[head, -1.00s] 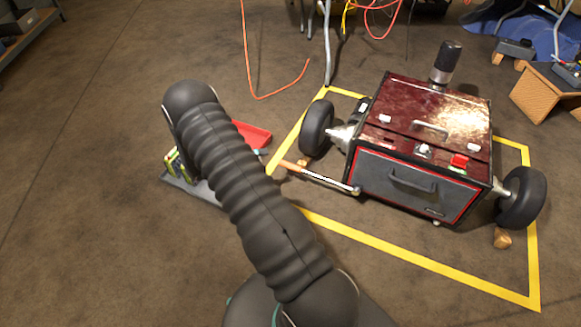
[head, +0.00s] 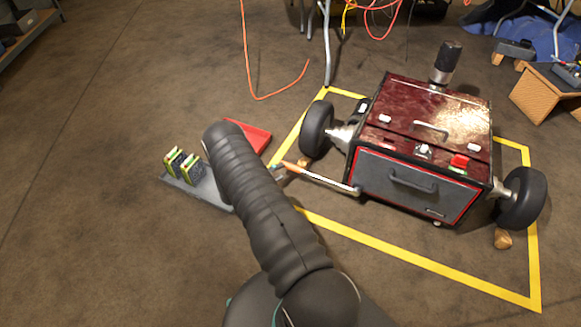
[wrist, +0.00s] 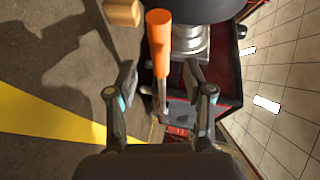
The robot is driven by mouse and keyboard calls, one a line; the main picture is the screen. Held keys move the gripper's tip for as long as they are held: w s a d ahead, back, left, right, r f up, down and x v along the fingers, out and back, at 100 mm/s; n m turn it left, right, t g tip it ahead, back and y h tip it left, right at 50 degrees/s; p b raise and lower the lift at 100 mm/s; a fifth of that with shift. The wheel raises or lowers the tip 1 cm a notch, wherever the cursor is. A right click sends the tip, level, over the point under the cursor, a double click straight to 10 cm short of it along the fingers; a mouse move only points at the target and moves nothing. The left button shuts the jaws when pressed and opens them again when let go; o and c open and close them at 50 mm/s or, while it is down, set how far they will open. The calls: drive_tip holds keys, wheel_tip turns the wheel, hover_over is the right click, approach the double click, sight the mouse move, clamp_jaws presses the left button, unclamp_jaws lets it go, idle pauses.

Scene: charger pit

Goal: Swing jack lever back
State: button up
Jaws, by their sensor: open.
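The jack lever (head: 325,179) is a pale metal bar with an orange grip. It sticks out to the left from the lower front left corner of a dark red wheeled box (head: 410,184). In the wrist view its orange grip (wrist: 158,45) points up the picture, and its shaft runs down between my fingers. My gripper (wrist: 160,82) is open, with one finger on each side of the lever and a gap showing on both sides. In the head view my arm hides most of the gripper, which is at the lever's orange end.
A black wheel (head: 317,128) stands just behind the lever, with a wooden block (wrist: 122,12) near it. A yellow floor line (head: 390,253) surrounds the box. A grey tray (head: 211,190) with two batteries and a red tray (head: 254,137) lie to the left. Floor in front is clear.

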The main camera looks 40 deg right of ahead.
sight(291, 166)
drive_tip(key=x, duration=0.6)
drive_tip(key=shift+d+f, duration=0.1)
drive_tip(key=shift+d, duration=0.2)
clamp_jaws()
